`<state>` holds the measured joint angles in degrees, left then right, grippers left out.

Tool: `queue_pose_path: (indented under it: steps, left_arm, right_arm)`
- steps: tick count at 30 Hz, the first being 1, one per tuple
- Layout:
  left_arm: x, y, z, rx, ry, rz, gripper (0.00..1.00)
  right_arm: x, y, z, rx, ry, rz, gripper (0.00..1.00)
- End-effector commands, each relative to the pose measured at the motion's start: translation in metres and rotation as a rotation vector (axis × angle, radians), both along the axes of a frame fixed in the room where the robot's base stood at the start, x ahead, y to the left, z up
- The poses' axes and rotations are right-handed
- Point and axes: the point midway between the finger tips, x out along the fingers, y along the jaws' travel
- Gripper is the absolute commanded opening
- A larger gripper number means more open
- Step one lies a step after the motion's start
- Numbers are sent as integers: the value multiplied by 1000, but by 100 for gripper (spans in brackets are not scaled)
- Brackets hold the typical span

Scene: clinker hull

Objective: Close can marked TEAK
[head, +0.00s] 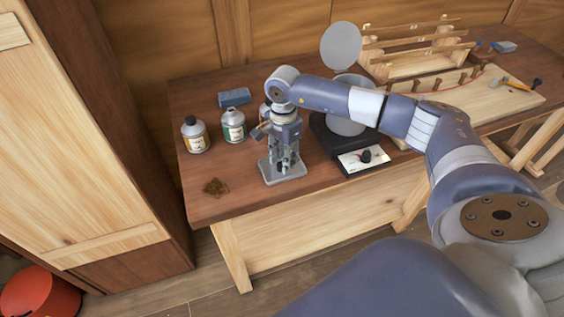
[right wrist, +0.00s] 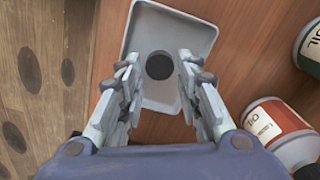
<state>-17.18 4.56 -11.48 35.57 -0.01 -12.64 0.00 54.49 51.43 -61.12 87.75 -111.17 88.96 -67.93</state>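A can with a yellowish label and a dark top (head: 194,134) stands at the left of the bench. A can with a green label (head: 232,124) stands to its right, also in the right wrist view (right wrist: 311,50). A can with a red label (right wrist: 272,122) is mostly hidden behind my arm in the head view. "OIL" shows on two labels; I cannot read TEAK on any. A dark round cap-like disc (right wrist: 159,66) lies in a shallow grey tray (right wrist: 196,30). My right gripper (head: 284,164) is open and points down over the tray, its fingers either side of the disc. My left gripper is out of view.
A black heater with a white panel (head: 362,160) and a pot with a raised round lid (head: 341,46) stand right of the tray. Wooden frames (head: 415,50) fill the back right.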

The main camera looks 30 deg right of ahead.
Motion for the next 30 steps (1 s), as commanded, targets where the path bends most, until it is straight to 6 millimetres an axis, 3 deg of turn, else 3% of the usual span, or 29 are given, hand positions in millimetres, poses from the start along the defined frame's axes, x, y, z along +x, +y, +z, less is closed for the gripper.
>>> queue_pose_path:
  steps: [4, 13, 16, 30]
  left_arm:
    - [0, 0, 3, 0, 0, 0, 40]
    - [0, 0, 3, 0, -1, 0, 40]
    - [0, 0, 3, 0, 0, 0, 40]
    - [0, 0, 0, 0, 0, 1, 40]
  right_arm:
    - [0, 0, -10, 0, 0, 0, 32]
    - [0, 0, -11, -1, -1, 1, 32]
    - [0, 0, -11, -1, -1, 1, 19]
    - [1, 0, -7, -1, -3, 1, 18]
